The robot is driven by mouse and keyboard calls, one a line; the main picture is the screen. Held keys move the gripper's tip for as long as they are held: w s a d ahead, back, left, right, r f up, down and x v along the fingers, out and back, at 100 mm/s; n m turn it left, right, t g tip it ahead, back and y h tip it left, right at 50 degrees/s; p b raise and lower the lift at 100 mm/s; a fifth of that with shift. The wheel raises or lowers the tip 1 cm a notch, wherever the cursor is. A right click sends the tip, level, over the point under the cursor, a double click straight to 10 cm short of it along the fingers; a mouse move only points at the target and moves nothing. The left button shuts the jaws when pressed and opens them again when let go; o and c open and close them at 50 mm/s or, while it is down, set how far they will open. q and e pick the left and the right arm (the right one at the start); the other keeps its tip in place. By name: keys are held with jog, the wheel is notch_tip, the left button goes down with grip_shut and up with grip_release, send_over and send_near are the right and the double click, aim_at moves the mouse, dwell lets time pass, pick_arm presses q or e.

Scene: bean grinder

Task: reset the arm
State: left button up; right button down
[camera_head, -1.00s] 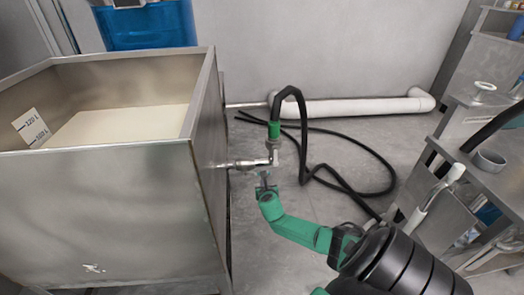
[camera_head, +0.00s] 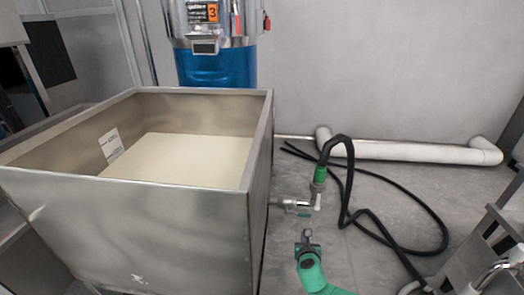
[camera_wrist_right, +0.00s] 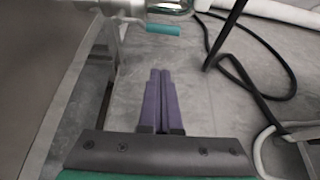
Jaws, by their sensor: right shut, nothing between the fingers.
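My right gripper (camera_head: 307,234) is green with a dark tip and reaches up from the bottom of the head view. It is just below the tank's outlet valve (camera_head: 292,204), with a gap of floor between them. In the right wrist view its two purple fingers (camera_wrist_right: 161,78) are together and empty over the grey floor. The valve's teal handle (camera_wrist_right: 165,29) shows beyond the fingertips in that view. My left gripper is not in view.
A steel tank (camera_head: 130,225) with pale liquid (camera_head: 180,160) stands at the left. A white pipe (camera_head: 410,151) lies along the wall. A metal rack (camera_head: 490,265) stands at lower right.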

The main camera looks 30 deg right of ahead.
jog(key=s+a+f+m+g+y, duration=0.4)
jog(key=s+a+m, duration=0.6)
jog(key=m, duration=0.4)
jog(key=s+a+f+m+g+y, duration=0.45)
jog(key=s+a+m, duration=0.45)
jog(key=a+m, duration=0.35)
pick_arm(q)
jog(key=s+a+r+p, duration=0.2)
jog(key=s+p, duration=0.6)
jog(key=p, duration=0.4)
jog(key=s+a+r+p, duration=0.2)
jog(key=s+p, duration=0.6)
jog(key=p, duration=0.5)
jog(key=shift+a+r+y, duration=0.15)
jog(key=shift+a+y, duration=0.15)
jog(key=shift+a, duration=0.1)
pick_arm(e)
jog(key=s+d+r, duration=0.2)
jog(key=s, duration=0.6)
jog(key=s+d+r, duration=0.2)
jog(key=s+d, duration=0.1)
jog(key=s, duration=0.4)
jog(key=shift+s+d+r+h, duration=0.25)
jog(key=shift+s+d+h, duration=0.1)
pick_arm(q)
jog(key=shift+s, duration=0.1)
pick_arm(e)
jog(key=shift+g, duration=0.25)
